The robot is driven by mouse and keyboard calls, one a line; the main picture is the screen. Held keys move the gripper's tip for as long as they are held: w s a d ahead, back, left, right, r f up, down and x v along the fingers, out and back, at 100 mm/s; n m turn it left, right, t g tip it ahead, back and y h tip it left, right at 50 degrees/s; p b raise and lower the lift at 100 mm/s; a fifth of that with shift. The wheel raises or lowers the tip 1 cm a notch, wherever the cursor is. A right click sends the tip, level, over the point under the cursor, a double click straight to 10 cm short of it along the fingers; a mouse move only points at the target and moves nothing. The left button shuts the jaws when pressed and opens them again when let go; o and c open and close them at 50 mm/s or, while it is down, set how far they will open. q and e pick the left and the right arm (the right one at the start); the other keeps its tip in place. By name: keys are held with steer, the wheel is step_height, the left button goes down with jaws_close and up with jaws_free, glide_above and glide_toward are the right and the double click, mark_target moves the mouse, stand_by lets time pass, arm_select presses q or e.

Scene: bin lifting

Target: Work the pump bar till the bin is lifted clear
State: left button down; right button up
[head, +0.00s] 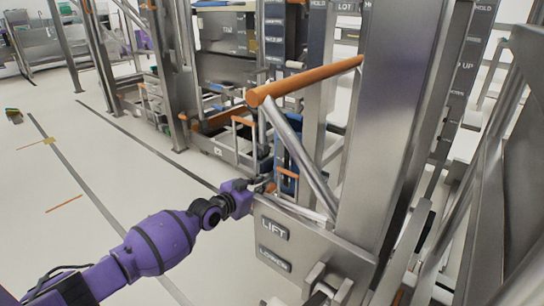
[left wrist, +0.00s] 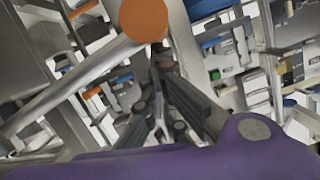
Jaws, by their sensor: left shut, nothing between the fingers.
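The pump bar has an orange cross handle (head: 310,80) on a slanted silver lever (head: 298,152), which runs down into a steel housing marked LIFT and LOWER (head: 300,238). My left gripper (head: 268,182) is shut and empty, below the handle's near end and just left of the lever, above the housing's left edge. In the left wrist view, the handle's round orange end (left wrist: 144,18) shows at the top, the lever (left wrist: 75,82) at left, and my shut fingers (left wrist: 162,62) just below the orange end. I cannot make out the bin clearly. My right gripper is not in view.
A tall steel post (head: 385,130) stands right behind the lever. Steel frames and shelving with blue and orange parts (head: 235,125) stand behind. The white floor (head: 110,190) on the left is open, with dark line markings.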

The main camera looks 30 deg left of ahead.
arm_select(q)
steer(key=shift+s+f, duration=0.25)
steer(key=shift+f, duration=0.45)
steer(key=s+r+p, duration=0.7)
steer(key=s, duration=0.2)
steer(key=shift+a+r+p, duration=0.35)
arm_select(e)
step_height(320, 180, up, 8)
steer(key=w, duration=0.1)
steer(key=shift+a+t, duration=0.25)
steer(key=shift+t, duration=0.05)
arm_select(q)
steer(key=shift+s, duration=0.1)
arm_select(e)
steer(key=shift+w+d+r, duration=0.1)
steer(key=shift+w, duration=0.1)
